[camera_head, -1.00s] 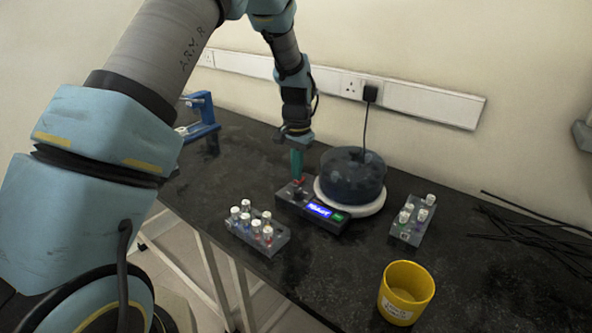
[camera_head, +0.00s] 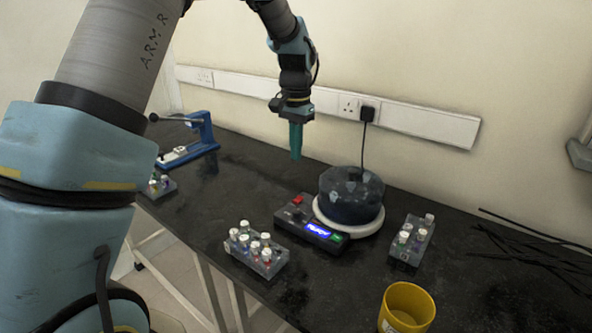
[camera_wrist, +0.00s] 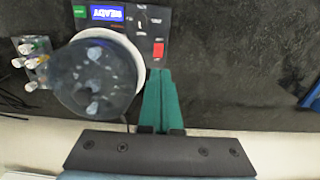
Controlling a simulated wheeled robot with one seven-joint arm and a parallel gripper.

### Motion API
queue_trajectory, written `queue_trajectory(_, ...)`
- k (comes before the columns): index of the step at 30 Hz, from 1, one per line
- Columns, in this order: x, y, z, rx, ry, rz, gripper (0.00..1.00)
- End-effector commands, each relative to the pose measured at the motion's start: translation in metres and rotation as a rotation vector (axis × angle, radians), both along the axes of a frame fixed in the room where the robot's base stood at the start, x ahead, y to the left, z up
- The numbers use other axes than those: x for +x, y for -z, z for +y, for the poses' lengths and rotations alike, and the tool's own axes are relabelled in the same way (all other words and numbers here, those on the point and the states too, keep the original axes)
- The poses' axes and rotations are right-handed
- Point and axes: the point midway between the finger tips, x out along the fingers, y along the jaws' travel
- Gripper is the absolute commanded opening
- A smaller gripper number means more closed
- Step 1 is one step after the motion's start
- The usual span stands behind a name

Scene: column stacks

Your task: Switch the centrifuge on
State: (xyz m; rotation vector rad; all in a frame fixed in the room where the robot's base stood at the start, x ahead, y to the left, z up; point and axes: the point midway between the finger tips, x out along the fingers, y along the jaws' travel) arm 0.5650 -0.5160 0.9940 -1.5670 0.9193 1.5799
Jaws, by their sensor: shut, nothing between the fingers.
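The centrifuge (camera_head: 352,200) stands on the black bench, with a dark see-through domed lid lying over a white round base; it also shows in the wrist view (camera_wrist: 95,80). Its control panel (camera_head: 310,231) has a lit blue display (camera_wrist: 107,13) that appears to read READY, a green button (camera_wrist: 79,11), a dark knob (camera_wrist: 143,20) and a red switch (camera_head: 298,200). In the wrist view the red switch (camera_wrist: 158,50) lies just past my fingertips. My gripper (camera_head: 296,156) has green fingers, is shut and empty, and hangs above the panel, clear of the switch.
Tube racks with capped tubes stand left (camera_head: 256,251) and right (camera_head: 411,240) of the centrifuge. A yellow cup (camera_head: 406,308) is near the front edge. A blue device (camera_head: 190,142) and another rack stand at the back left. Thin black rods lie at right.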

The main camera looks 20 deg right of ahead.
Motion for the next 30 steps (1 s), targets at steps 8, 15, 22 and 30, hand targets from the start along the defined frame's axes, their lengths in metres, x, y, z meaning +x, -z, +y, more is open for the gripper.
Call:
queue_trajectory(8,0.000,-0.014,0.000,0.001,0.000,0.000,0.00)
queue_trajectory(15,0.000,-0.014,0.000,0.001,0.000,0.000,0.00)
queue_trajectory(22,-0.003,-0.013,-0.002,-0.003,0.003,-0.001,0.00)
queue_trajectory(30,-0.004,-0.016,-0.002,0.000,0.004,-0.001,0.00)
